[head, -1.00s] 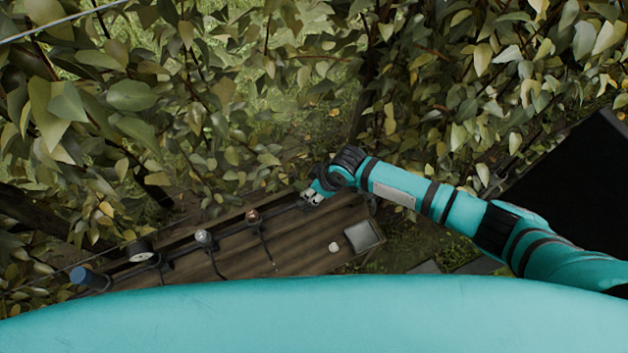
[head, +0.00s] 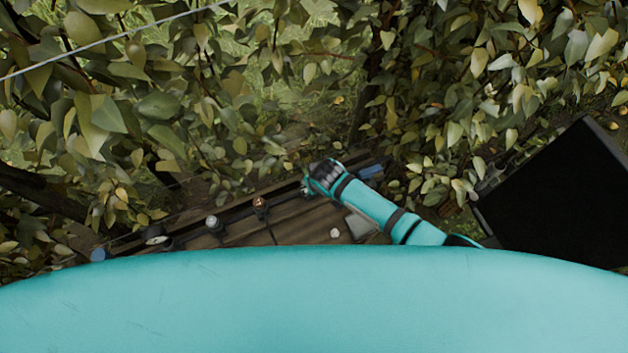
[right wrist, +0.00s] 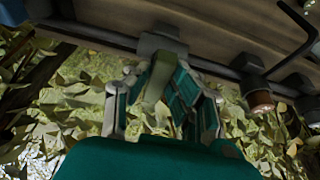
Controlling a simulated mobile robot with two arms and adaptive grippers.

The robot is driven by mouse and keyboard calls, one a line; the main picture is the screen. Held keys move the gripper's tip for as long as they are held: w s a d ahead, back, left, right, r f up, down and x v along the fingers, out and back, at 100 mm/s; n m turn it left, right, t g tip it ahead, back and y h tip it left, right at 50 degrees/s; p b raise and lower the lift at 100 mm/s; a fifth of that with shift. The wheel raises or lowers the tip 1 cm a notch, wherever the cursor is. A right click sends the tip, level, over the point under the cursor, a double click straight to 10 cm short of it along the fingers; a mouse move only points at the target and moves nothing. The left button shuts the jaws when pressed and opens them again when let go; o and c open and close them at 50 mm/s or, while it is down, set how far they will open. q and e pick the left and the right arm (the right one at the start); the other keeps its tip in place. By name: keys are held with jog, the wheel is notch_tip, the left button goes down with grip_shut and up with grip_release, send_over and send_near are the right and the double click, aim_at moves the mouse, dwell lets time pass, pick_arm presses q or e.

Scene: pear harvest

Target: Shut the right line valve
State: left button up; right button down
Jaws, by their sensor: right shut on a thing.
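The right line valve shows in the right wrist view as a dark block on the pipe with a grey-green lever (right wrist: 158,80) standing out from it. My right gripper (right wrist: 165,88) has its teal and grey fingers closed around this lever. In the head view my right gripper (head: 308,187) is at the right part of the dark pipe along the plank, and my wrist hides the valve there. I cannot tell the lever's exact angle to the pipe. My left gripper is not in view.
A wooden plank (head: 290,228) carries the pipe and several fittings, including a copper-coloured one (head: 260,203) and a grey gauge-like one (head: 212,222). A blue part (head: 370,172) is at the pipe's right end. A black panel (head: 555,195) stands right. Leafy branches crowd behind.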

jog(key=shift+r, duration=0.1)
dwell(0.3)
jog(key=c, duration=1.2)
grip_release()
jog(key=shift+o, duration=0.2)
jog(key=v, duration=1.2)
